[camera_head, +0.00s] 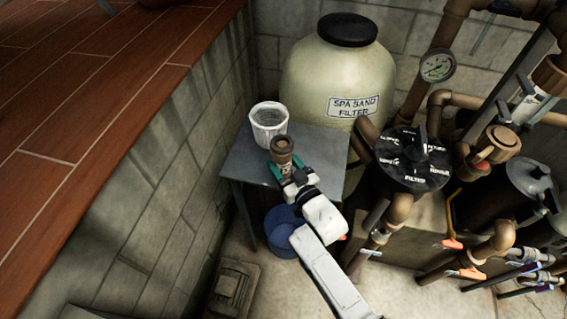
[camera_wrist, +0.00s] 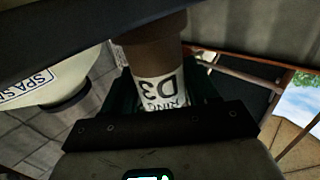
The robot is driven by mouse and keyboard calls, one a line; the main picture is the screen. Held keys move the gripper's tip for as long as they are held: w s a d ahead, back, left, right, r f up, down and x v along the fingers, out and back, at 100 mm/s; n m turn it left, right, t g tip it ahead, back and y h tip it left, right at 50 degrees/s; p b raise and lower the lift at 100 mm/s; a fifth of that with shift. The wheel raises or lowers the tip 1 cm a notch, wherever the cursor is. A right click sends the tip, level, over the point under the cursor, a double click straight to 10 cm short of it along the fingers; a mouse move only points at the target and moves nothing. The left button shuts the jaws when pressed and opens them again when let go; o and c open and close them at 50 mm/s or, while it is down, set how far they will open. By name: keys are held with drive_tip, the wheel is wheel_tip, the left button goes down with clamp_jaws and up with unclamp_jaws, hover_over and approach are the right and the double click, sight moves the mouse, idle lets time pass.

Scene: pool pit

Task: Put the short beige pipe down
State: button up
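The short beige pipe (camera_head: 281,150) looks brown here, with a wider collar at its top and a pale printed label lower down. My gripper (camera_head: 287,170), with teal fingers, is shut around its lower part and holds it roughly upright over the front of the grey table (camera_head: 315,147). I cannot tell whether the pipe touches the tabletop. In the wrist view, the pipe (camera_wrist: 155,62) stands between the dark fingers of my gripper (camera_wrist: 165,90), its white label reading "D3".
A white bucket (camera_head: 268,122) stands on the table just behind the pipe. A blue bucket (camera_head: 283,238) is below the table. The sand filter tank (camera_head: 325,72) stands behind; valves and pipes crowd the right. The tabletop right of the pipe looks clear.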

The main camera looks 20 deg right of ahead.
drive_tip(key=o, duration=0.4)
drive_tip(key=shift+r, duration=0.15)
drive_tip(key=s, duration=0.4)
drive_tip(key=s+d, duration=0.1)
drive_tip(key=s, duration=0.7)
drive_tip(key=shift+d, duration=0.4)
drive_tip(key=shift+w, duration=0.1)
drive_tip(key=s+d+f+m+g+h, duration=0.1)
drive_tip(key=s+d+g, duration=0.1)
drive_tip(key=s+g, duration=0.2)
drive_tip(key=s+d+f+m+g+h, duration=0.1)
drive_tip(key=s+d+f+g, duration=0.1)
drive_tip(key=s, duration=0.4)
drive_tip(key=s+d+f+g+h, duration=0.1)
drive_tip(key=s+d+g, duration=0.3)
drive_tip(key=s+g, duration=0.1)
drive_tip(key=shift+s+d+f+m+g+h, duration=0.15)
drive_tip(key=shift+f+m+g+h, duration=0.25)
drive_tip(key=shift+g, duration=0.5)
drive_tip(key=s+a+r+g, duration=0.1)
drive_tip(key=s+g, duration=0.3)
drive_tip(key=s, duration=0.5)
drive_tip(key=shift+r+y, duration=0.4)
drive_tip(key=shift+r, duration=0.2)
